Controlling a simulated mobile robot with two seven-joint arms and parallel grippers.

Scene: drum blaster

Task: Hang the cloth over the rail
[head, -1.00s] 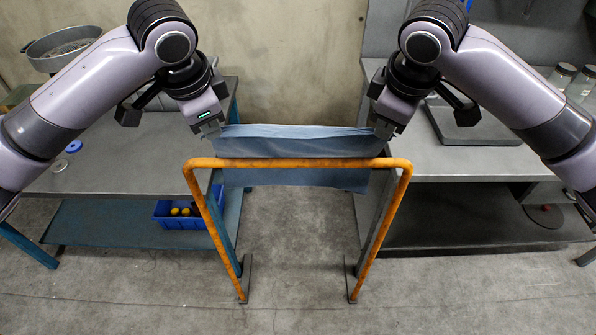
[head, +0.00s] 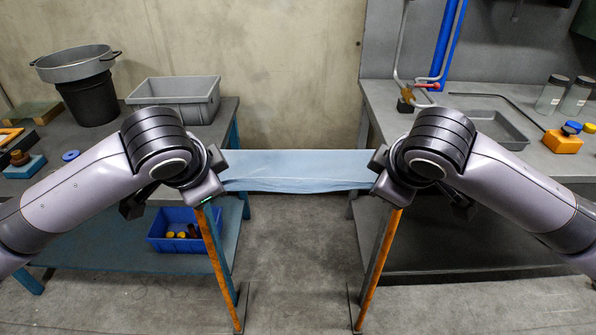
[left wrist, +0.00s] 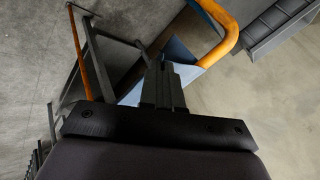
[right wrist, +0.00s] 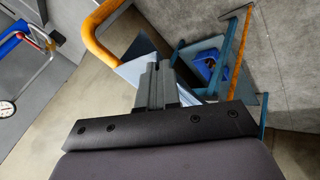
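The light blue cloth (head: 298,172) is stretched between my two grippers in the head view, with a folded lower edge. It hides the top bar of the orange rail; the rail's legs (head: 217,262) show below. My left gripper (head: 217,182) is at the cloth's left end and my right gripper (head: 381,176) at its right end. In the left wrist view the closed fingers (left wrist: 166,72) pinch cloth beside the rail's bent corner (left wrist: 228,35). In the right wrist view the closed fingers (right wrist: 154,72) pinch cloth by the other corner (right wrist: 95,30). How the cloth touches the bar is hidden.
A left bench (head: 105,140) carries a grey bin (head: 175,95) and a pan on a black bucket (head: 88,95). A right bench (head: 530,150) holds a tray and jars. A blue crate (head: 180,230) sits on the left lower shelf. Floor between benches is clear.

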